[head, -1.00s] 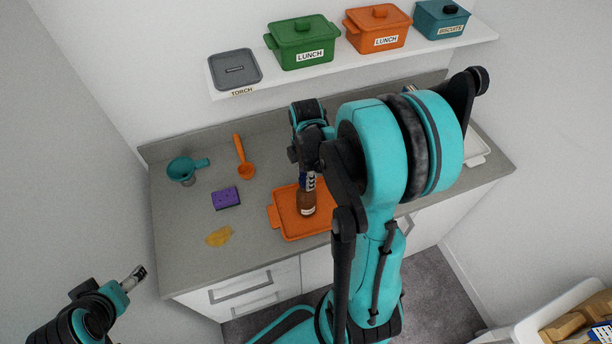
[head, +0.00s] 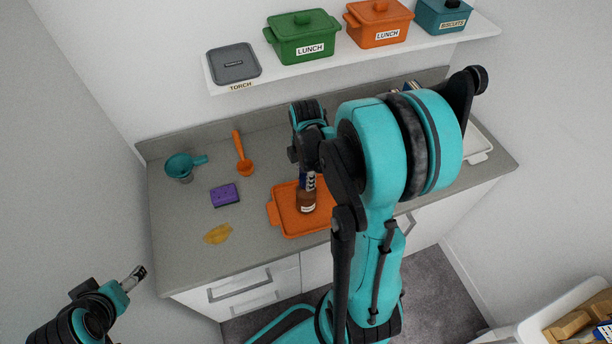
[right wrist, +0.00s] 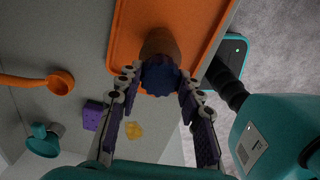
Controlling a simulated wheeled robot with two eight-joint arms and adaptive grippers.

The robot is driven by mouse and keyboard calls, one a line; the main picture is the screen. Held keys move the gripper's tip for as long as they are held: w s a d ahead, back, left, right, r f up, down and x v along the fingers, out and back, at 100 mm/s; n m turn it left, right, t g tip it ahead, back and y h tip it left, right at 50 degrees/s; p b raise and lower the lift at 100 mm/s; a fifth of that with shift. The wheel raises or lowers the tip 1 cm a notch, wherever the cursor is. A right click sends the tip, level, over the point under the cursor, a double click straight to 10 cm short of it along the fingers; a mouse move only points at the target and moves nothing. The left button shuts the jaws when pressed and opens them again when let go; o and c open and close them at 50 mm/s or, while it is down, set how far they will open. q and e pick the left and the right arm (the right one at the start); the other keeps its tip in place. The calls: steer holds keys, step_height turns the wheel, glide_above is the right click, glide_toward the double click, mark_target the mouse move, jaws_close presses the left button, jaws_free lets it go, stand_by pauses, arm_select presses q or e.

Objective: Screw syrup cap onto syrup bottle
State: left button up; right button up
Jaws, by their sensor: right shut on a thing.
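The brown syrup bottle (head: 307,203) stands upright on the orange tray (head: 285,222), with a pale label on its side. In the right wrist view the bottle (right wrist: 160,43) is seen from above, with the blue syrup cap (right wrist: 161,77) at its mouth. My right gripper (head: 308,180) is over the bottle's top. In the right wrist view its fingers (right wrist: 158,84) are on either side of the cap, shut on it. I cannot tell how far the cap is threaded. My left gripper (head: 136,276) is away at the lower left, off the counter; its finger gap is too small to judge.
On the counter (head: 185,255) left of the tray are a purple sponge (head: 225,196), a yellow scrap (head: 218,234), an orange spoon (head: 243,158) and a teal funnel-like cup (head: 181,167). A shelf (head: 340,58) with lidded boxes runs behind. A white tray (head: 477,145) lies at the right.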

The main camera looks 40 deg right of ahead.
steer(key=shift+f, duration=0.25)
steer(key=o, duration=1)
steer(key=shift+c, duration=0.2)
steer(key=shift+r, duration=0.1)
step_height(320, 180, up, 12)
